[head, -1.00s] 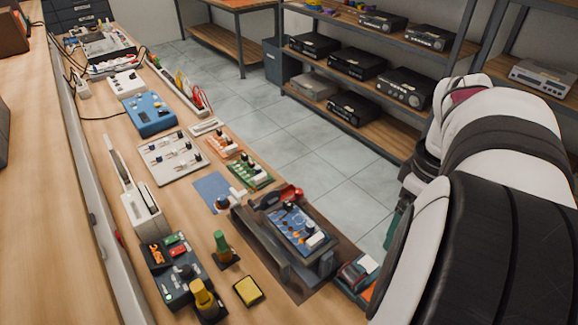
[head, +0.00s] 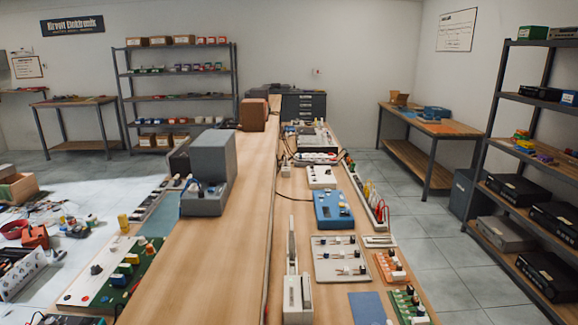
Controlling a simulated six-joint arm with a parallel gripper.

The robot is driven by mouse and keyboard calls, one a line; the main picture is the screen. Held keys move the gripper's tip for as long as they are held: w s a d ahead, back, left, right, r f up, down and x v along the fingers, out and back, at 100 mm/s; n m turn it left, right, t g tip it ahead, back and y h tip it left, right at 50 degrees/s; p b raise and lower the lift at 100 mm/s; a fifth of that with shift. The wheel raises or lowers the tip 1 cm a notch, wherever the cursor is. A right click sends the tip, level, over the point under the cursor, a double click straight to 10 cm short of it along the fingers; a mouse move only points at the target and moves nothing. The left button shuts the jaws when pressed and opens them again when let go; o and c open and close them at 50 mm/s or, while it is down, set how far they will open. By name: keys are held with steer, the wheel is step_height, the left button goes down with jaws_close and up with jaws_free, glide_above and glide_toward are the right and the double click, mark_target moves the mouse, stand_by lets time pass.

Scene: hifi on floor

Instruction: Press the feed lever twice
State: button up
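I cannot tell for sure which part is the feed lever. A pale box-shaped device with a tall upright bar (head: 293,283) stands on the right-hand bench near the lower edge of the head view. A light grey panel with several small black-topped knobs or levers (head: 340,260) lies to its right. A blue device (head: 332,209) sits behind that panel. An orange board (head: 391,268) and a green board (head: 408,305) lie at the bench's right edge. My gripper is not in view.
A long wooden surface (head: 215,265) runs beside the bench, with a grey boxy machine (head: 208,165) on it. A green-and-white panel (head: 115,275) lies at the lower left. A shelf of black units (head: 510,215) stands at the right. Tiled floor (head: 445,255) is clear between.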

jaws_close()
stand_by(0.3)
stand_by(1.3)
